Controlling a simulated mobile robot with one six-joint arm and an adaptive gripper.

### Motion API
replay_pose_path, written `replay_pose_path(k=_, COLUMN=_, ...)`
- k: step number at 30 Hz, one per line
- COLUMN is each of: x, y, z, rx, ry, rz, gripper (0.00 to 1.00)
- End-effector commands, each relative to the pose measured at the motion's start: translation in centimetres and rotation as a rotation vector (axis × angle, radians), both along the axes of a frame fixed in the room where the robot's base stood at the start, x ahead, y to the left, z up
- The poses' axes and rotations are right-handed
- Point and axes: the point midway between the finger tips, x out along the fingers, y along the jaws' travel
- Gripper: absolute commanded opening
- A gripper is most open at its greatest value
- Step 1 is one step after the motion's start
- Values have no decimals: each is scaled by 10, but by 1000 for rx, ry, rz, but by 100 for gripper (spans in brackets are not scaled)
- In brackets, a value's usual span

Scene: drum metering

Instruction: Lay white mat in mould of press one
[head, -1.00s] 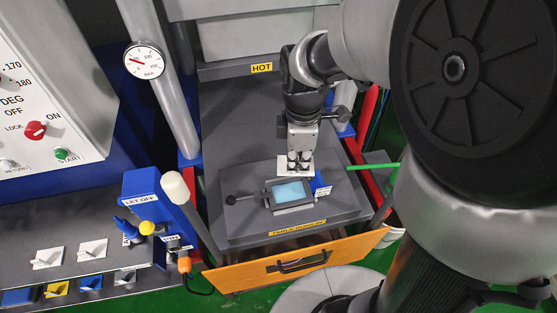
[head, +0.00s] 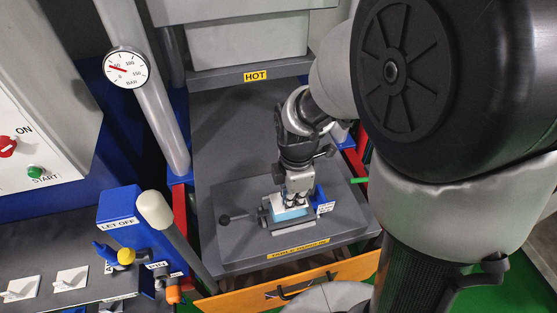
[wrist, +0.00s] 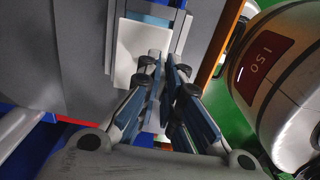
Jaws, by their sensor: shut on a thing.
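The white mat (wrist: 128,52) is held at the tips of my gripper (wrist: 158,62), flat and pale in the wrist view. In the head view my gripper (head: 294,200) points down over the mould (head: 268,219), a small grey frame with a light-blue inside on the lower plate of the press. The fingers are shut on the mat and hide much of the mould.
A blue block (head: 320,197) with a white label stands at the mould's right, and a dark knobbed handle (head: 226,219) sticks out left. The hot upper platen (head: 250,77) is above and behind. An orange drawer front (head: 240,303) is below.

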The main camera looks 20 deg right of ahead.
Motion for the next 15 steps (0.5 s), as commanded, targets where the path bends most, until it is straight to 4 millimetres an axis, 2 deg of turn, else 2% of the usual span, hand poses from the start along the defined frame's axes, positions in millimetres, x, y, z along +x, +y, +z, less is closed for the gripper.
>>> replay_pose_path(k=4, x=0, y=0, z=-12, rx=0, ry=1, rz=0, gripper=0)
replay_pose_path(k=10, x=-1, y=0, z=-43, rx=0, ry=3, rz=0, gripper=0)
replay_pose_path(k=15, x=0, y=0, z=-44, rx=0, ry=-1, rz=0, gripper=0)
